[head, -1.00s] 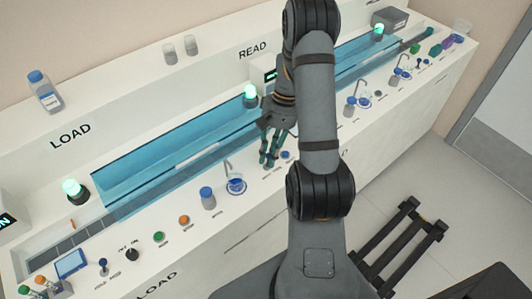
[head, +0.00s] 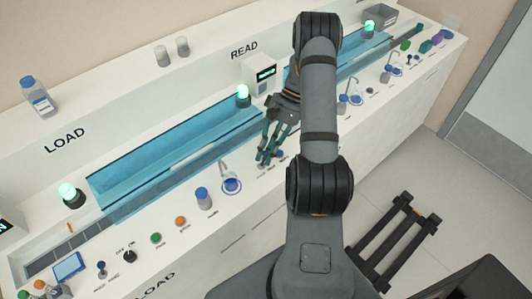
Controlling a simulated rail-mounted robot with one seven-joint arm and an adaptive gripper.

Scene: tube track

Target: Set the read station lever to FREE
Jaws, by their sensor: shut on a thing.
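My gripper (head: 264,159) is at the front control strip of the READ station, just right of the dish with a blue ring. Its fingers point down and are closed on a small control there, which I take to be the read station lever. The fingers cover the lever, so its position cannot be made out. The small labels beside it are too small to read.
A blue-ringed dish (head: 231,185) with a thin spout and a blue-capped bottle (head: 203,198) stand left of my gripper. The blue-walled track (head: 170,155) runs behind it. A green lamp (head: 243,94) and a display box (head: 260,73) stand farther back.

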